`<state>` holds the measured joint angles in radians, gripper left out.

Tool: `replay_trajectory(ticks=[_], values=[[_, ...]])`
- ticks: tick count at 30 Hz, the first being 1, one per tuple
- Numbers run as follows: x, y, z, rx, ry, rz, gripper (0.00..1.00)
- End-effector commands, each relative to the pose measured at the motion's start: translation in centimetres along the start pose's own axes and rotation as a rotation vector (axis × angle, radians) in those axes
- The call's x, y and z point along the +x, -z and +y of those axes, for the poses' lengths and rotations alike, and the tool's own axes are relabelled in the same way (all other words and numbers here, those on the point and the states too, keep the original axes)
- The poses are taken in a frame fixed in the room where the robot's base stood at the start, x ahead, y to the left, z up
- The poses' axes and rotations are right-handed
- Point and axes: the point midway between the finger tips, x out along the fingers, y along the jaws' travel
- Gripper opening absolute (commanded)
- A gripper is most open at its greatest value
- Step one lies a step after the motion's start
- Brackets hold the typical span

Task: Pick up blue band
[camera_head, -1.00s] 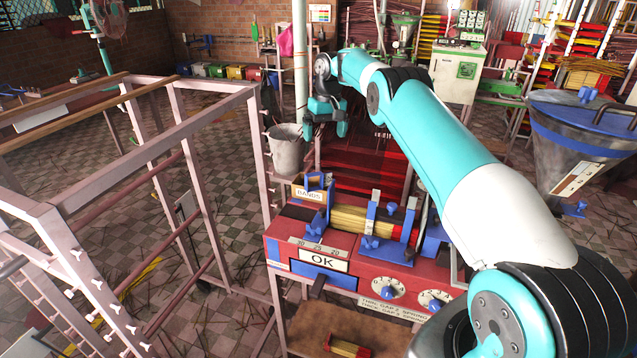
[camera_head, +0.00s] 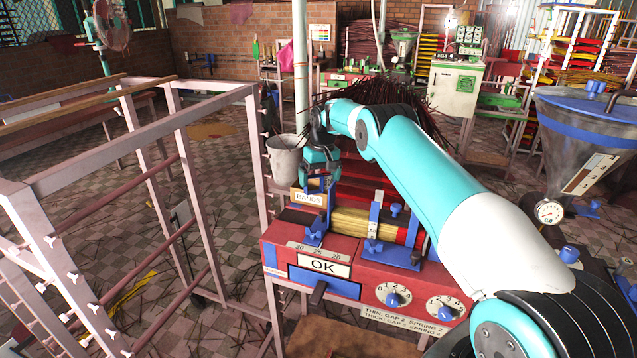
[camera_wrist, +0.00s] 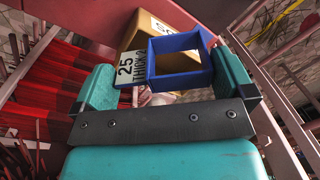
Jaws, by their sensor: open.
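The blue band is a square open ring (camera_wrist: 182,80). In the wrist view it lies between the two teal fingers of my gripper (camera_wrist: 165,66), with gaps on both sides. A white tag reading "25 THICK" (camera_wrist: 132,68) shows beside it. In the head view my gripper (camera_head: 321,165) is low over the box marked BANDS (camera_head: 308,198), and part of the blue band (camera_head: 316,187) shows just below the fingers. My gripper is open and holds nothing. Whether a finger touches the band cannot be told.
The red machine (camera_head: 345,250) with an OK panel, dials and a yellow-red bundle (camera_head: 362,222) in blue clamps stands close in front. A pink metal frame (camera_head: 190,150) fills the left side.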

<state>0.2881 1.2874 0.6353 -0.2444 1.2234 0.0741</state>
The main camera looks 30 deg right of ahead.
Motion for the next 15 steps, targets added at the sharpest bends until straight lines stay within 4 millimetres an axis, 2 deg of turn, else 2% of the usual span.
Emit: replay_trajectory(ticks=[4, 11, 12, 15], values=[[1.4, 0.0, 0.0, 0.000, 0.000, 0.000, 1.00], [1.7, 0.0, 0.0, -0.001, 0.000, 0.002, 1.00], [1.7, 0.0, 0.0, 0.000, 0.000, 0.001, 0.95], [1.7, 0.0, 0.0, 0.000, 0.000, 0.001, 0.72]])
